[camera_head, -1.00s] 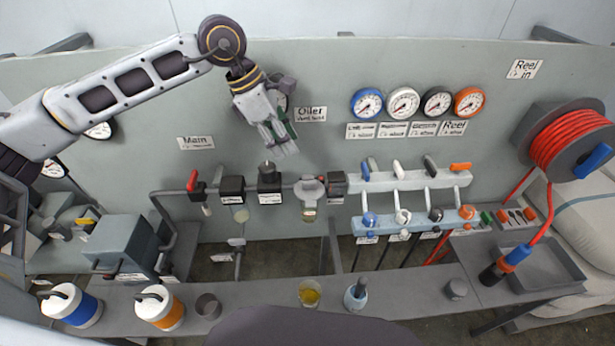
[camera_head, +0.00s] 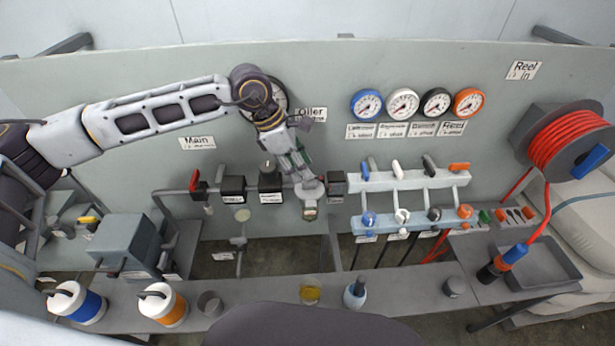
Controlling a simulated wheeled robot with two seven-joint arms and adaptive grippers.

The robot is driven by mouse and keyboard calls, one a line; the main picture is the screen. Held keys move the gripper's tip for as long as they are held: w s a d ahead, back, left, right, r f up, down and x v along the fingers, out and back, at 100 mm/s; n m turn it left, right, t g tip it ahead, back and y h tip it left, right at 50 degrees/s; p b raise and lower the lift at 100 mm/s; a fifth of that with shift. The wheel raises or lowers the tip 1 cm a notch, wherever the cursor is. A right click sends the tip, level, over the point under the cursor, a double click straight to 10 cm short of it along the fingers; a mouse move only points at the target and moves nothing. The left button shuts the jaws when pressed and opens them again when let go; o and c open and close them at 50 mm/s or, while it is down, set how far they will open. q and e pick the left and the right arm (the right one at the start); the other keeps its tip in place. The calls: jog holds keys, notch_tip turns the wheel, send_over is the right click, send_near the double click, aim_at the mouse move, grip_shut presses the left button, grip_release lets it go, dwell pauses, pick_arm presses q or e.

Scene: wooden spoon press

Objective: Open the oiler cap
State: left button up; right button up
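My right gripper is out of view.
Dark block fittings (camera_head: 270,182) and a red-handled valve (camera_head: 195,181) stand left of the oiler. A dark block (camera_head: 337,184) sits close on its right, beside the valve manifold (camera_head: 410,180). A cup of yellow liquid (camera_head: 310,293) stands on the bench below.

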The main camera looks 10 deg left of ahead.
aim_at(309, 182)
pick_arm(q)
jog(key=shift+p+x, duration=0.45)
jog(key=shift+x, duration=2.3)
grip_shut()
